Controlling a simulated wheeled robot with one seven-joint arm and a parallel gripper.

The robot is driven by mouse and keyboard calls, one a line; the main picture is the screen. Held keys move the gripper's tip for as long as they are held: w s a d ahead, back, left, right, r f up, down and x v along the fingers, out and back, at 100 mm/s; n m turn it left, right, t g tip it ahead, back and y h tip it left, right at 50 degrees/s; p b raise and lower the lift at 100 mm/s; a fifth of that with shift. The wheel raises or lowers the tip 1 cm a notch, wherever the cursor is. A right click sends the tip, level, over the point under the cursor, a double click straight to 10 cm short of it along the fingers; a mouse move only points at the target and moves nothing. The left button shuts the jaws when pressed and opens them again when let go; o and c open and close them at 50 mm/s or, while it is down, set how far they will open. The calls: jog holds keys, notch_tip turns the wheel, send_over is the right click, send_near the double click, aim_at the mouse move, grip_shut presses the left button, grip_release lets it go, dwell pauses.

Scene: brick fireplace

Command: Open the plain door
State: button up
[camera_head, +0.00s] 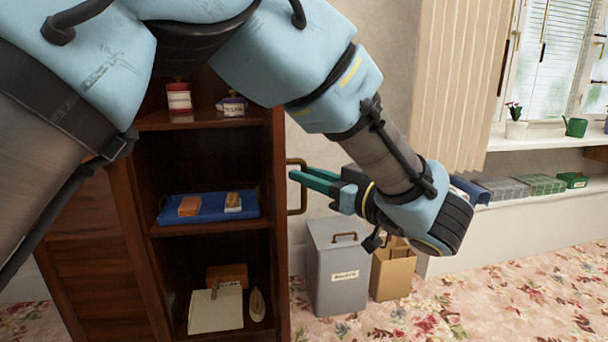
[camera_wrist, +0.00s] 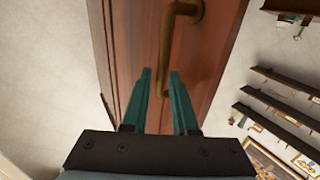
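A dark wooden cabinet (camera_head: 205,229) has its shelves exposed in the head view. At its right side a wooden panel, seen nearly edge-on (camera_head: 281,235), carries a brass loop handle (camera_head: 304,198). This looks like the plain door, standing open. The wrist view shows the door's plain brown face (camera_wrist: 133,40) and the handle (camera_wrist: 167,45). My gripper (camera_head: 292,174) reaches the handle from the right. Its two green fingers (camera_wrist: 160,72) are apart, and the handle's lower end shows between and just beyond their tips. I cannot tell whether they touch it.
A blue tray (camera_head: 215,214) with orange-brown blocks sits on the middle shelf. Labelled pots (camera_head: 179,97) stand above, papers (camera_head: 215,310) below. A grey bin (camera_head: 335,275) and a cardboard box (camera_head: 393,272) stand below my gripper. Flowered carpet (camera_head: 500,295) is clear at right.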

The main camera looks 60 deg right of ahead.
jog(key=v, duration=0.9)
jog(key=shift+s+b, duration=0.3)
jog(key=shift+b, duration=0.1)
jog(key=shift+a, duration=0.1)
